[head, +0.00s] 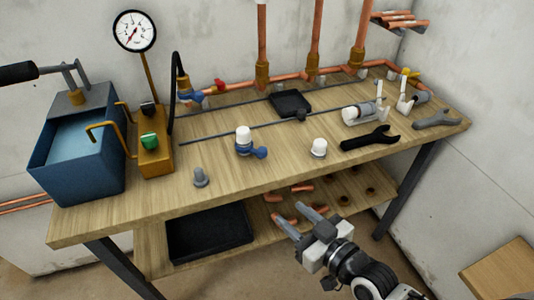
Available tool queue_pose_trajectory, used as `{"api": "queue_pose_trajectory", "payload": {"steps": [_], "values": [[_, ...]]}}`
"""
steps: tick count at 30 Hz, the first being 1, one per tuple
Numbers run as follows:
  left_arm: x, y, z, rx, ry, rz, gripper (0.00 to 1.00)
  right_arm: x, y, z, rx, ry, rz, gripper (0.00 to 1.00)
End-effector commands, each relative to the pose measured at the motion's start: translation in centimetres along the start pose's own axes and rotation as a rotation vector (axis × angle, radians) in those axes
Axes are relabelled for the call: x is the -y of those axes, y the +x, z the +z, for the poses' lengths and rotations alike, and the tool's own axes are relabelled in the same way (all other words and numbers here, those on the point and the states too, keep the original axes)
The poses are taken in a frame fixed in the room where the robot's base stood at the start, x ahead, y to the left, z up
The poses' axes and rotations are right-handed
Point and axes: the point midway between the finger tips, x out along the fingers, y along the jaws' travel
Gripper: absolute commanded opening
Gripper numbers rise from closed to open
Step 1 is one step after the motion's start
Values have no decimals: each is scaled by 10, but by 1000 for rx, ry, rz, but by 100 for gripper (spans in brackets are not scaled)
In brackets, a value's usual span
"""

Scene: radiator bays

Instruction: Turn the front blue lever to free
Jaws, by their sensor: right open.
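A blue lever (260,152) sits at the front middle of the bench, on a small blue valve with a white cap (243,133). Another blue lever (192,97) is farther back, beside the hose end and copper pipe. My right gripper (294,212) is open and empty. It is in front of the bench edge, to the right of and nearer than the front lever, and apart from it. My left gripper is not in view.
The wooden bench (110,215) also bears a blue pump tank (80,160), a pressure gauge (134,30), a grey fitting (200,177), a white cap (319,148) and a black wrench (370,138). A black tray (208,232) and copper pieces lie on the lower shelf.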

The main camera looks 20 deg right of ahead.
Motion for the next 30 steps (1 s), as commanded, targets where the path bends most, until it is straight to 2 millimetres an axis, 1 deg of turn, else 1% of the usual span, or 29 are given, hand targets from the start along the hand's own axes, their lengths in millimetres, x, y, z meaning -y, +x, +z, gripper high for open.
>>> {"api": "queue_pose_trajectory", "payload": {"steps": [1,3,6,8,11,24,27,30], "values": [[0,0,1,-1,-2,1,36,-13,4,-11,-60,-12,10,41],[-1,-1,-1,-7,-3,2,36,-26,7,-25,-123,-16,30,41],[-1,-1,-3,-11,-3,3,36,-36,12,-35,-165,-15,50,41],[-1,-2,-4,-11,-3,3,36,-37,18,-38,-170,-14,53,41],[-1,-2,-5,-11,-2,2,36,-37,33,-41,-170,-14,51,41],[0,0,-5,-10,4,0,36,-41,126,-55,-167,-12,50,41],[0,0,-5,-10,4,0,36,-42,142,-58,-167,-12,49,41],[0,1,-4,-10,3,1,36,-42,154,-59,-165,-12,49,41]]}}
